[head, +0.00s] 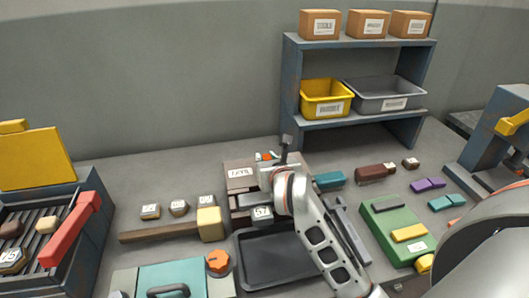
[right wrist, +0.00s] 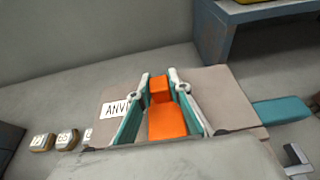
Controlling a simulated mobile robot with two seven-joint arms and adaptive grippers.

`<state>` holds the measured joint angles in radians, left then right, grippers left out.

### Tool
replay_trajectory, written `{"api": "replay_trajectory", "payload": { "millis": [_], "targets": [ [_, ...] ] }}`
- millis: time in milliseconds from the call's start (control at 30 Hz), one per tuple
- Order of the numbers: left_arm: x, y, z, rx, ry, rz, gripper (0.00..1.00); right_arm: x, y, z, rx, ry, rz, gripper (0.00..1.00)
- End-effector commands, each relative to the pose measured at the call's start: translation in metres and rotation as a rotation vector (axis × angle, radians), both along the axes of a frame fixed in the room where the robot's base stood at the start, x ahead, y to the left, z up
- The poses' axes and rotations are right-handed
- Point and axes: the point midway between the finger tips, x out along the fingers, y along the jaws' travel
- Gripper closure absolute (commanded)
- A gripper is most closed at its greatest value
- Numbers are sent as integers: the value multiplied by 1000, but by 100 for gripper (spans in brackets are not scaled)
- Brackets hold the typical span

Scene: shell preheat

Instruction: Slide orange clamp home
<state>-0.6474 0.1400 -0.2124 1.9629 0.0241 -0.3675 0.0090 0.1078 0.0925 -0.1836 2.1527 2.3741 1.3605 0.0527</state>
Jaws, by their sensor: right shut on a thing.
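The orange clamp (right wrist: 167,120) shows in the right wrist view as an orange block with a raised part at its far end. It sits between the two fingers of my right gripper (right wrist: 168,108), which is shut on it. Behind and around it is the brown-grey block labelled ANVIL (right wrist: 228,92). In the head view my right gripper (head: 268,165) is over the right part of the anvil block (head: 238,171), and only a small bit of the orange clamp (head: 266,156) shows. The contact between clamp and anvil is hidden. My left gripper is not in view.
A black tray (head: 240,272) lies in front of the anvil. A wooden-handled mallet (head: 209,224) lies to the left, and a green block (head: 384,221) to the right. A shelf (head: 361,45) with a yellow bin (head: 326,100) and grey bin (head: 384,97) stands behind.

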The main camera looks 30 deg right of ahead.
Motion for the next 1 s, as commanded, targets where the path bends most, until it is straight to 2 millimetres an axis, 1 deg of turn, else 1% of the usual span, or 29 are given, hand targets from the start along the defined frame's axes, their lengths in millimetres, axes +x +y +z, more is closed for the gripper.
{"api": "replay_trajectory", "payload": {
  "millis": [33,133,433,467,500,533,867,1000],
  "targets": [
    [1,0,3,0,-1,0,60,-8,3,-1,3,4,1,100],
    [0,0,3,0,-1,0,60,-17,4,0,3,3,0,100],
    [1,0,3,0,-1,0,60,-19,6,-2,6,6,0,100],
    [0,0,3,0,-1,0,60,-19,6,-2,6,6,0,79],
    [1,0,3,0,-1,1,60,-19,6,-2,5,6,1,69],
    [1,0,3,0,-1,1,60,-19,6,-2,5,6,1,64],
    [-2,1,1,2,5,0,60,-19,5,0,4,2,0,64],
    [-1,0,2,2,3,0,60,-29,8,4,4,2,1,64]
  ]
}}
